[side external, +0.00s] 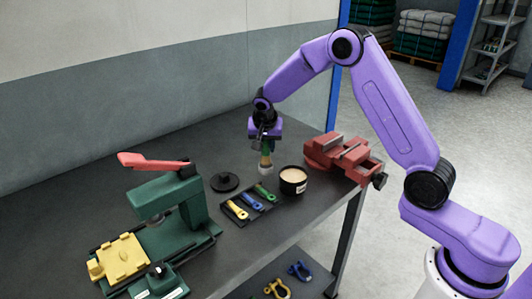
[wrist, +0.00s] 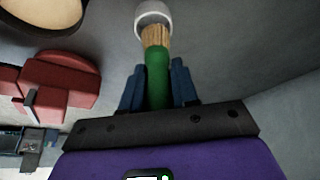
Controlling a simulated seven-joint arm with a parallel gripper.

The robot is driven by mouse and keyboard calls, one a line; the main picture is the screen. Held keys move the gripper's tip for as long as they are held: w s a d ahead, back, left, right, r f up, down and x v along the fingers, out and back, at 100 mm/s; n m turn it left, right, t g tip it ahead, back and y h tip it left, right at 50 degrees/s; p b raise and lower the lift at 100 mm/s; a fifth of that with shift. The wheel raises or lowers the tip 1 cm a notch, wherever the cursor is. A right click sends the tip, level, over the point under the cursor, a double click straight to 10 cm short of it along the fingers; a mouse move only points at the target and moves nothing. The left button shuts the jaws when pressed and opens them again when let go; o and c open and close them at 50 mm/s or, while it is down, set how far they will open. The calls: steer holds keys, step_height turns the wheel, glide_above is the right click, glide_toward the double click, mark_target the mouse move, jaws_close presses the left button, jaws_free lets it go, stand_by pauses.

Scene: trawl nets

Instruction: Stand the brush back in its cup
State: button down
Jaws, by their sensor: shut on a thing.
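My gripper (side external: 265,139) is shut on the green handle of the brush (side external: 266,148), which hangs upright with its tan bristles down. In the wrist view the green handle (wrist: 157,75) lies between my two blue-grey fingers (wrist: 157,92). The small white cup (side external: 265,171) stands on the bench directly below the bristles. In the wrist view the bristles overlap the near rim of the cup (wrist: 141,17). I cannot tell whether the bristle tips are inside the cup or just above it.
A black pot with cream contents (side external: 293,181) stands right of the cup, with a red vise (side external: 342,157) behind it. A tray of coloured tools (side external: 243,209) and a black disc (side external: 224,182) lie to the left. A green press (side external: 170,205) stands further left.

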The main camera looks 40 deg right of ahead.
mark_target(266, 153)
steer(key=shift+f, duration=1.45)
steer(key=shift+f, duration=0.2)
steer(key=c, duration=0.9)
jaws_free()
steer(key=shift+o, duration=0.2)
steer(key=shift+r, duration=0.1)
steer(key=v, duration=1.2)
steer(key=s+a+r+n+y, duration=0.1)
steer(key=s+a+r+n, duration=0.1)
steer(key=s+a+n, duration=0.45)
steer(key=s+d+n+g+y, duration=0.1)
steer(key=s+n, duration=0.6)
steer(key=s, duration=1)
steer(key=s+d+n+g+y, duration=0.1)
steer(key=s+n, duration=0.7)
steer(key=s, duration=0.8)
steer(key=shift+s+d+f+g+y, duration=0.35)
steer(key=shift+d+g, duration=0.25)
steer(key=shift+d, duration=0.2)
